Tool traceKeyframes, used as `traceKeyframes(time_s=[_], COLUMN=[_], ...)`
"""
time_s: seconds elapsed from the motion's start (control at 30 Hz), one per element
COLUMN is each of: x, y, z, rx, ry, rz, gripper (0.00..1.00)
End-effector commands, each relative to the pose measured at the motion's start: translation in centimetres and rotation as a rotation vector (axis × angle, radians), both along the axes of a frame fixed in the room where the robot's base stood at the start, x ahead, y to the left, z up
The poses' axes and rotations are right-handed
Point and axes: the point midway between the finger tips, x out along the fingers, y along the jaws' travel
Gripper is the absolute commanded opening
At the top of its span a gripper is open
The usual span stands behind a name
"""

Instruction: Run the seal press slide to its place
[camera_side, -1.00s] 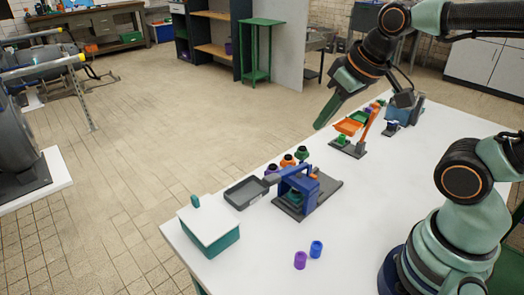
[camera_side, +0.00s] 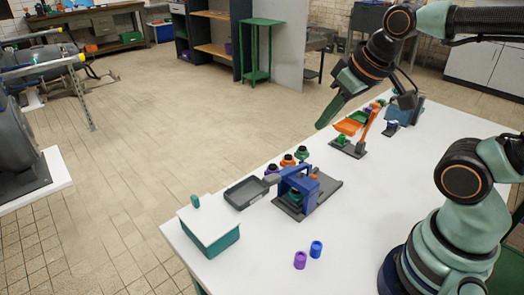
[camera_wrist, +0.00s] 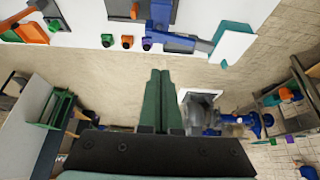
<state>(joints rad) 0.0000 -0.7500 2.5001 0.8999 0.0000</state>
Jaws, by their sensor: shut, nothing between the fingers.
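The seal press (camera_side: 314,186) is a blue arch frame on a dark grey base on the white table. A dark grey part of the base extends to its right. A small orange part shows behind the arch, and a teal part sits under it. I cannot tell which piece is the slide. The press shows partly at the top edge of the wrist view (camera_wrist: 196,38). My gripper (camera_side: 320,124) is shut and empty, in the air beyond the table's far edge, above and behind the press. Its green fingers (camera_wrist: 160,74) lie together in the wrist view.
A grey tray (camera_side: 243,203) and a teal box with a white lid (camera_side: 212,238) stand left of the press. Several knobbed pieces (camera_side: 288,160) line the far edge. Purple (camera_side: 300,260) and blue (camera_side: 316,249) cylinders lie in front. An orange-and-green tray stand (camera_side: 348,128) is behind right.

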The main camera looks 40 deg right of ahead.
Motion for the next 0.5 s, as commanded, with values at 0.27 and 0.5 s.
traceKeyframes(time_s=[0.27,0.5], x=[0.6,2.7], y=[-0.5,-2.7], z=[-0.5,-3.1], rx=[-0.007,-0.022], ry=[0.043,0.215], rz=[-0.002,-0.01], gripper=[0.3,0.3])
